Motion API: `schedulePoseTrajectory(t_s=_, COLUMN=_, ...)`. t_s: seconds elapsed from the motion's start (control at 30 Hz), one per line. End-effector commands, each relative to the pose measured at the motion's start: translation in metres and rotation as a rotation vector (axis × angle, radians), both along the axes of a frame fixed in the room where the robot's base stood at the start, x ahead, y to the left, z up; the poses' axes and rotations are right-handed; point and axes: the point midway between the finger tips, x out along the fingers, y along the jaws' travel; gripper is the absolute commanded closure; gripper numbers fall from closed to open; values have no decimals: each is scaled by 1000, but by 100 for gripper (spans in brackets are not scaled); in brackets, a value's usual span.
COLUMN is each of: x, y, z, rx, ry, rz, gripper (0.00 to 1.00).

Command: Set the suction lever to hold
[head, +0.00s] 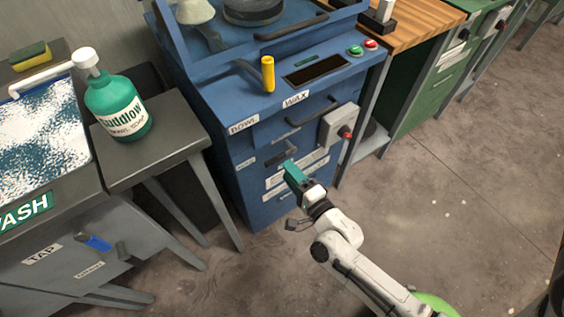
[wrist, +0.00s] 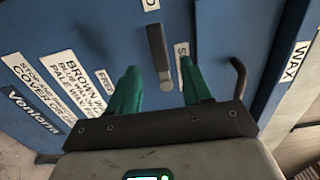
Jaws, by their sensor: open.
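The lever I take for the suction lever is a short dark bar with a pale grey end on the front of the blue machine. In the wrist view the lever (wrist: 157,45) stands ahead, between my gripper's two teal fingers. In the head view this lever (head: 277,159) is partly seen beside my gripper. My gripper (wrist: 160,70) is open, with a gap on both sides of the lever; I see no clear contact. The gripper also shows in the head view (head: 290,166), close to the blue front.
The blue machine (head: 215,100) has BOWL and WAX labels, a dark pull handle (head: 312,112) and a grey switch box (head: 338,124) with a red knob. A yellow-handled lever (head: 267,74) stands on top. A grey table (head: 170,140) bears a green bottle. Floor is clear to the right.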

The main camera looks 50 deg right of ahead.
Motion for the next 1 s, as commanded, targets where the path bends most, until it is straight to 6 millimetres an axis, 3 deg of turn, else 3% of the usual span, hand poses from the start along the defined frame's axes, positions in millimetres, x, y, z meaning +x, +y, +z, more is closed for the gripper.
schedulePoseTrajectory(t_s=0.1, x=-20, y=6, z=-1, rx=1, ry=2, rz=1, gripper=51)
schedulePoseTrajectory(t_s=0.3, x=-37, y=11, z=0, rx=1, ry=1, rz=1, gripper=51)
schedulePoseTrajectory(t_s=1.0, x=-40, y=11, z=0, rx=1, ry=-1, rz=0, gripper=51)
